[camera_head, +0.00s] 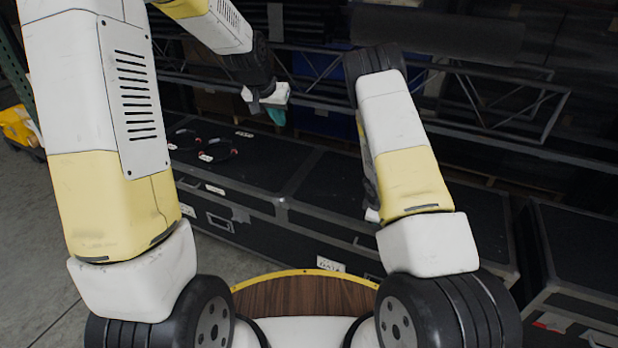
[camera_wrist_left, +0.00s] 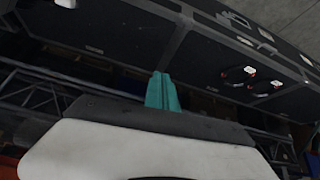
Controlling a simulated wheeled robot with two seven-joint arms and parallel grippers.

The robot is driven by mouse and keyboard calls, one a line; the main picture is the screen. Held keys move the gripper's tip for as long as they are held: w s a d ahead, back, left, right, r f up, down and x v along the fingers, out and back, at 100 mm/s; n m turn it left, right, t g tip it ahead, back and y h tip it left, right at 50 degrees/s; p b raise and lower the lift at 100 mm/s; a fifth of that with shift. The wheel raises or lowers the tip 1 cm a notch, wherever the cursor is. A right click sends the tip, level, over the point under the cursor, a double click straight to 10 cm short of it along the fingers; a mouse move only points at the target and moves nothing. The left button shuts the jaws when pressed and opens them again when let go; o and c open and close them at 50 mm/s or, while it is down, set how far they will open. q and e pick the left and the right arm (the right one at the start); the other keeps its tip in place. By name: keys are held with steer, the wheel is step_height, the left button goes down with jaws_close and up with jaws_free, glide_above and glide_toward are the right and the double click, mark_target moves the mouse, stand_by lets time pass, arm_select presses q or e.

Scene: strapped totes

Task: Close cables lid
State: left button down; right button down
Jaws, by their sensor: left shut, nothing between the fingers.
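A long row of black cases with pale metal edges runs across the head view. The left case (camera_head: 262,168) has a flat dark top with two dark cable coils (camera_head: 218,150) on it. The middle case (camera_head: 325,187) has a small white label (camera_head: 331,263) on its front, too small to read surely. I cannot tell which lid is the cables lid. My left gripper (camera_head: 277,115), with teal fingers, is shut and empty, above and beyond the left case. Its fingers also show in the left wrist view (camera_wrist_left: 162,92). My right gripper is mostly hidden behind my right arm.
Dark metal trusses (camera_head: 500,110) and shelving stand behind the cases. Another black case (camera_head: 580,245) stands at the right, past a narrow gap. A yellow object (camera_head: 18,128) sits on the grey floor at the far left. The floor at the lower left is clear.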

arm_select(q)
steer(key=w+d+f, duration=0.2)
steer(key=w+f, duration=0.2)
steer(key=f, duration=0.6)
steer(key=w+d+f+m, duration=0.1)
steer(key=w+d+f, duration=0.2)
steer(key=f, duration=0.8)
steer(key=w+d+f, duration=0.3)
steer(key=w+f, duration=0.3)
steer(key=f, duration=0.4)
steer(key=shift+w+d+f+m, duration=0.25)
steer(key=shift+w+f+m, duration=0.05)
steer(key=shift+f, duration=0.05)
steer(key=f, duration=0.1)
steer(key=s+f, duration=0.1)
steer(key=shift+s+a+f, duration=0.2)
steer(key=shift+a+f, duration=0.1)
steer(key=shift+a, duration=0.05)
arm_select(e)
steer(key=c, duration=1.5)
jaws_free()
